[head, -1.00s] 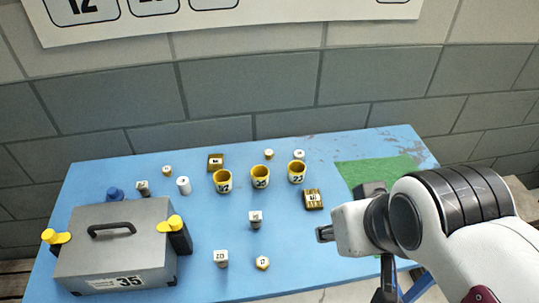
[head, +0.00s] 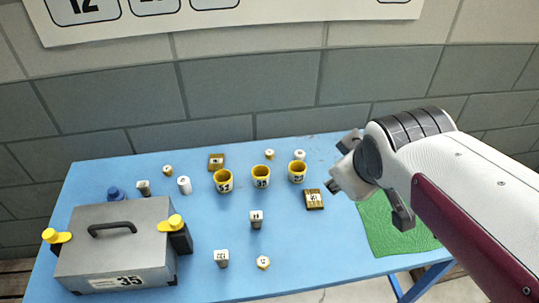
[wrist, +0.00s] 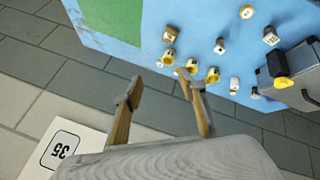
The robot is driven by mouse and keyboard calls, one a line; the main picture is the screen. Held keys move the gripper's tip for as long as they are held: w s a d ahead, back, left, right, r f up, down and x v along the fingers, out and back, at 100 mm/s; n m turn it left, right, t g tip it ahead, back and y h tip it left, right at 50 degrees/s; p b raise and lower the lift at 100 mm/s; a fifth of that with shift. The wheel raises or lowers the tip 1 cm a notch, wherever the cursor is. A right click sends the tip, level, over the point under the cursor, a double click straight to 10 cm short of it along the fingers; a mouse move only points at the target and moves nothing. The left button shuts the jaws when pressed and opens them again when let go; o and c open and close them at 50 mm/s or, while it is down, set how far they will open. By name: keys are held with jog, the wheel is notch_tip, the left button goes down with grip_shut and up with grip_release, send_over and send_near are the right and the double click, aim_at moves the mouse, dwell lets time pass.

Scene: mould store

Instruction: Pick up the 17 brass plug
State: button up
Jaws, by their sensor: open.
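Several small numbered plugs stand on the blue table, but their numbers are too small to read surely, so I cannot tell which is 17. Brass-coloured candidates in the head view are a square block (head: 314,199) right of centre, another square block (head: 216,161) at the back, and small round pieces at the front (head: 263,262), back left (head: 168,171) and back middle (head: 269,154). My gripper (head: 345,175) is above the table's right part, apart from them all. In the wrist view my gripper (wrist: 160,77) is open and empty, its fingers spread.
Three yellow cups (head: 261,177) stand mid-table. A grey toolbox (head: 118,245) marked 35 fills the front left. Grey-topped plugs (head: 256,219) and a white cylinder (head: 184,186) stand between. A green mat (head: 385,225) lies at the right. A block wall (head: 250,90) rises behind.

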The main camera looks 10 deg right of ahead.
jog(key=w+d+f+n+t, duration=0.1)
jog(key=w+f+n, duration=0.1)
jog(key=w+n, duration=0.55)
jog(key=w+d+f+n+t+y, duration=0.1)
jog(key=w+f+n, duration=0.3)
jog(key=w, duration=0.6)
jog(key=w+d+f+n+t, duration=0.1)
jog(key=w+d+n+t, duration=0.1)
jog(key=w+n, duration=0.55)
jog(key=w+a+f+n+y, duration=0.3)
jog(key=w+f+n, duration=0.4)
jog(key=f+n, duration=0.2)
jog(key=n+y, duration=0.5)
jog(key=n, duration=0.4)
send_near(270, 153)
jog(key=shift+w+a+f, duration=0.1)
jog(key=shift+w+a, duration=0.05)
jog(key=shift+w, duration=0.4)
jog(key=shift+w+a, duration=0.15)
jog(key=shift+w, duration=0.45)
jog(key=shift+s+a+f, duration=0.15)
jog(key=shift+a+f, duration=0.1)
jog(key=shift+f, duration=0.15)
jog(key=shift+x, duration=1.3)
